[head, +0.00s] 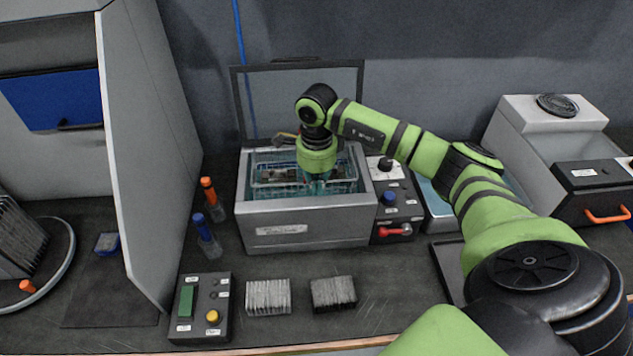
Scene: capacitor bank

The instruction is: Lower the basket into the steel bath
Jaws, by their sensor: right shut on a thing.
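The steel bath (304,227) stands at the middle of the bench, its lid raised behind it. The wire basket (270,178) shows inside the bath opening, with small dark parts in it. My right gripper (315,183) points down over the bath and is shut on the basket; the arm's wrist and the gripper hide part of the basket. I cannot tell whether the basket touches the bath floor. My left gripper is not in view.
A control panel (397,200) with a blue knob and red handle adjoins the bath's right side. Orange-capped and blue-capped bottles (208,240) stand at its left. A control box (201,306) and two finned blocks (268,297) lie in front. A tall grey partition (140,150) rises at left.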

